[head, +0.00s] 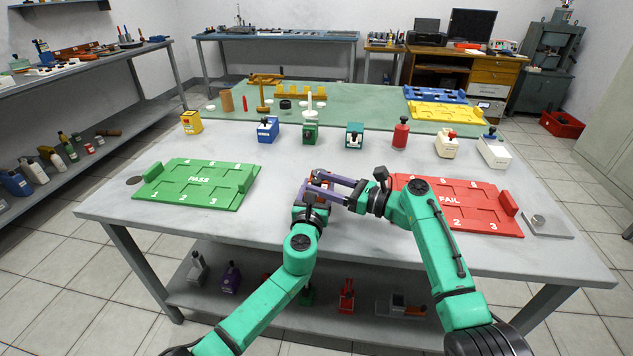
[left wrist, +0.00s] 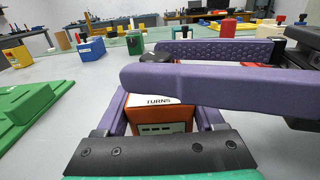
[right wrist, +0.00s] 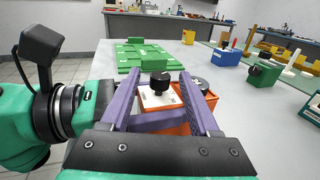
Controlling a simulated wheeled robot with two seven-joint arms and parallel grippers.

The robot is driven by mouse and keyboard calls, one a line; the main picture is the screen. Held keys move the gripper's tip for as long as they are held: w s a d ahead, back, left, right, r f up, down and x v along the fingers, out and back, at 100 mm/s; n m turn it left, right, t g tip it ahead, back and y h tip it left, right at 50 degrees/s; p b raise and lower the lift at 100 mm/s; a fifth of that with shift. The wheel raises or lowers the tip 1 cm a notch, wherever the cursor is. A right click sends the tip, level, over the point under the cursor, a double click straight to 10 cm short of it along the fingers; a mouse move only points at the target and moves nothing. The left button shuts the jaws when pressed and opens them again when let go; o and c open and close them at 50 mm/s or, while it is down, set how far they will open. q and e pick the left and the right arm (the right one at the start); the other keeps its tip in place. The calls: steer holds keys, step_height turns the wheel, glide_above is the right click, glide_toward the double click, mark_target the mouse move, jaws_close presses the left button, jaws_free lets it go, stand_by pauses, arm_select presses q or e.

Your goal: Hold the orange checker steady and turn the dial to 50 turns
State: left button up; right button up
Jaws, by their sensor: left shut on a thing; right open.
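The orange checker (left wrist: 165,127) has a white top with the word TURNS. It stands between the purple fingers of my left gripper (left wrist: 162,108), which is shut on it. In the right wrist view the checker's orange side (right wrist: 207,104) shows beside a finger. In the head view both grippers (head: 318,188) meet near the table's middle and mostly hide the checker. The dial's reading is too small to tell.
The green PASS tray (head: 197,203) lies to the left, and the red FAIL tray (head: 480,222) lies close to my right arm. Several coloured devices, including a blue one (head: 268,131) and a red one (head: 401,134), stand behind. The front middle of the grey table is bare.

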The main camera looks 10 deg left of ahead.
steer(key=shift+x, duration=1)
jaws_close()
steer(key=shift+f+t, duration=0.15)
steer(key=shift+t, duration=0.15)
